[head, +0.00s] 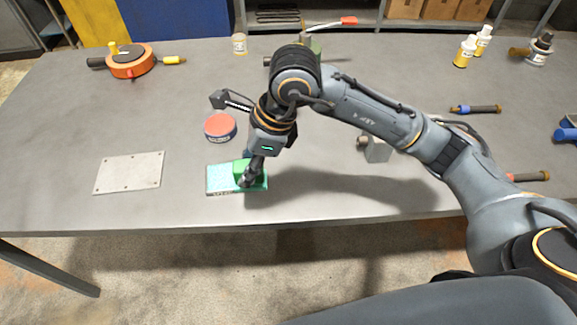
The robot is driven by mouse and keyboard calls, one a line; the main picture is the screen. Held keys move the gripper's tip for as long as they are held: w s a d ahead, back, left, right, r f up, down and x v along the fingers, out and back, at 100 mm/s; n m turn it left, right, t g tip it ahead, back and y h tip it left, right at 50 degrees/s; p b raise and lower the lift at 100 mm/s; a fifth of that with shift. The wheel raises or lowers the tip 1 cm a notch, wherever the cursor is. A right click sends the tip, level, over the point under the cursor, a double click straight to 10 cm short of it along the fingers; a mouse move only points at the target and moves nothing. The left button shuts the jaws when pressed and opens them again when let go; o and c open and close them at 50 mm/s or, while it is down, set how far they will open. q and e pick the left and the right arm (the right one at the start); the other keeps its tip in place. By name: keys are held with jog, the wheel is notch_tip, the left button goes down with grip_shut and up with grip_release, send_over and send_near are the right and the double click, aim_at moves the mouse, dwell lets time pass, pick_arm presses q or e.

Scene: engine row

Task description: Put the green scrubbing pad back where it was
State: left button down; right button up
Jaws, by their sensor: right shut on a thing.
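The bright green scrubbing pad (239,169) is between the fingers of my right gripper (247,181), near the front edge of the table. My right gripper points down and is shut on the pad; the fingers hide part of it. Directly under the pad is a flat teal box (219,183) with lettering along its front side. I cannot tell whether the pad touches the box. My left gripper is not in view.
A red-and-blue round tin (220,127) stands just behind the box. A thin metal plate (129,173) lies to the left. An orange reel (131,62) is at the back left. Yellow-and-white bottles (465,51) stand at the back right. The table's (330,205) front middle is clear.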

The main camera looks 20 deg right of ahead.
jog(key=w+d+f+p, duration=0.2)
jog(key=w+d+f, duration=0.1)
jog(key=d+f, duration=0.1)
jog(key=w+d+f+p, duration=0.1)
jog(key=w+d+f, duration=0.3)
jog(key=shift+w+d+f+p, duration=0.2)
jog(key=shift+d+p, duration=0.1)
jog(key=shift+p, duration=0.1)
jog(key=f+p, duration=0.2)
jog(key=shift+w+d+f, duration=0.1)
jog(key=shift+d+f, duration=0.1)
jog(key=shift+f, duration=0.6)
jog(key=shift+f, duration=0.15)
jog(key=o, duration=1)
